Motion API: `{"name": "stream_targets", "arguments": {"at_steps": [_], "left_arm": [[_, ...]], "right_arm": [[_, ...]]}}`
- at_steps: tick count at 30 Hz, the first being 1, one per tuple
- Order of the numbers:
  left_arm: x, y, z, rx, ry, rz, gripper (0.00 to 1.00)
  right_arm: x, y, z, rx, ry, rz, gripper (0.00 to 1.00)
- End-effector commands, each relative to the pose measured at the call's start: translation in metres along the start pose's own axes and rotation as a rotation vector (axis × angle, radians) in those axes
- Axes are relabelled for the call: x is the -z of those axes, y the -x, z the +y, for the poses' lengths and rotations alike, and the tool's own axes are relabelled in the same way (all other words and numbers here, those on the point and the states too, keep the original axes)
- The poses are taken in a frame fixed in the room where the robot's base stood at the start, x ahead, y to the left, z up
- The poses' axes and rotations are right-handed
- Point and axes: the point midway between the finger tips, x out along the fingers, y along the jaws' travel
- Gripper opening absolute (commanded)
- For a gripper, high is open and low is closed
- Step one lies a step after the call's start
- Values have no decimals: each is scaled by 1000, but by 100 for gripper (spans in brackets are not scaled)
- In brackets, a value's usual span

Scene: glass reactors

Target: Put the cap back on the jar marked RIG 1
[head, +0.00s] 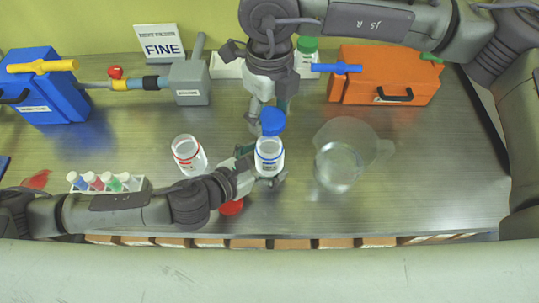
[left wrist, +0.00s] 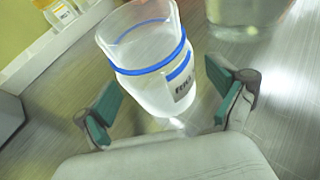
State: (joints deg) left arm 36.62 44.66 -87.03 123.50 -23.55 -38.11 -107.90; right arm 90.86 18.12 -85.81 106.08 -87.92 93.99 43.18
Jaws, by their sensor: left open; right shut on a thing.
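A clear jar with a blue band (head: 269,158) stands upright on the bench; its label is too small to read for sure. In the left wrist view the same jar (left wrist: 150,72) has an open mouth. My left gripper (head: 264,172) is open, its fingers on either side of this jar's lower part. My right gripper (head: 270,104) is shut on a blue cap (head: 272,122), held over the jar's mouth; contact with the rim cannot be told. A second open jar, with a red band (head: 188,155), stands to the left. A red cap (head: 231,208) lies partly behind my left arm.
A glass beaker (head: 338,165) stands close on the right. A green-capped jar (head: 306,62), an orange box (head: 380,78), a blue box (head: 42,88) and a FINE sign (head: 160,42) are behind. A vial rack (head: 137,183) is at front left.

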Motion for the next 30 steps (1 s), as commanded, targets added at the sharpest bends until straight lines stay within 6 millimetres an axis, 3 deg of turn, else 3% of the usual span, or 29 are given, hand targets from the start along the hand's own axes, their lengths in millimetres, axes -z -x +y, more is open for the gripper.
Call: {"name": "stream_targets", "arguments": {"at_steps": [13,30], "left_arm": [[0,-9,0,1,0,0,95],[0,-9,0,0,0,0,2]], "right_arm": [[0,0,0,0,0,0,46],[0,0,0,0,0,0,46]]}}
